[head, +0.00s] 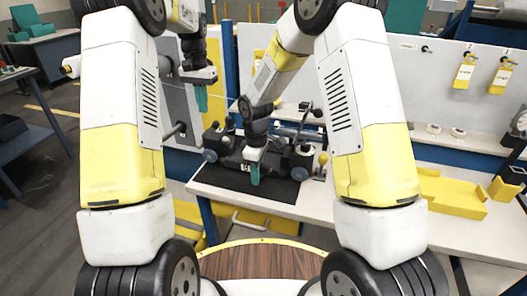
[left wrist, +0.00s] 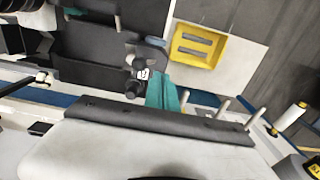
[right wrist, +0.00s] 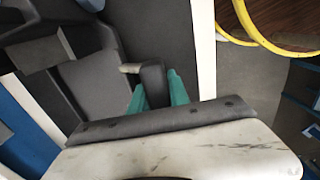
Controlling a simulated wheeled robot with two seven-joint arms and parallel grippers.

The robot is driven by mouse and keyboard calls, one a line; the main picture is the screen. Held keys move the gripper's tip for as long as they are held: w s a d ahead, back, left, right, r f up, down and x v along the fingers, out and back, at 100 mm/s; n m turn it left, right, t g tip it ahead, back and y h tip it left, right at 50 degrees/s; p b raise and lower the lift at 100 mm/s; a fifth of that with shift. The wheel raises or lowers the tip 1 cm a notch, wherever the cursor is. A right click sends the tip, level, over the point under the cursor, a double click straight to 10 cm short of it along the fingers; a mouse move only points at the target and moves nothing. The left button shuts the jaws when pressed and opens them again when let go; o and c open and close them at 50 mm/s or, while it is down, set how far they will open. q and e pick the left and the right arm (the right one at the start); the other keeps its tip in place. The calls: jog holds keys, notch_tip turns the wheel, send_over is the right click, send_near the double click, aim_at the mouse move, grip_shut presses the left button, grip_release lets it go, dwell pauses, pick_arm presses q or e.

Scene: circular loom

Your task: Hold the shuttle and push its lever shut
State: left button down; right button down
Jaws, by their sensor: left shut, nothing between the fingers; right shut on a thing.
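The shuttle (head: 292,160) is a dark body with grey rollers on a black mat on the white workbench. My right gripper (head: 255,174), with teal fingers, is down at its front side. In the right wrist view (right wrist: 160,92) the fingers are shut on a dark upright part of the shuttle (right wrist: 153,76); a pale pin stands beside it. My left gripper (head: 201,98) is raised to the left of the bench, apart from the shuttle. In the left wrist view its teal fingers (left wrist: 164,95) are shut and empty. I cannot tell which part is the lever; my right arm hides some of the shuttle.
The black mat (head: 225,180) lies on the workbench (head: 310,203). A yellow tray (head: 452,196) stands on the bench at the right. A white panel with yellow tags (head: 464,73) rises behind. A round wooden top (head: 262,262) is in front of me.

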jog(key=c, duration=1.2)
grip_release()
jog(key=shift+f, duration=0.1)
jog(key=shift+o, duration=0.2)
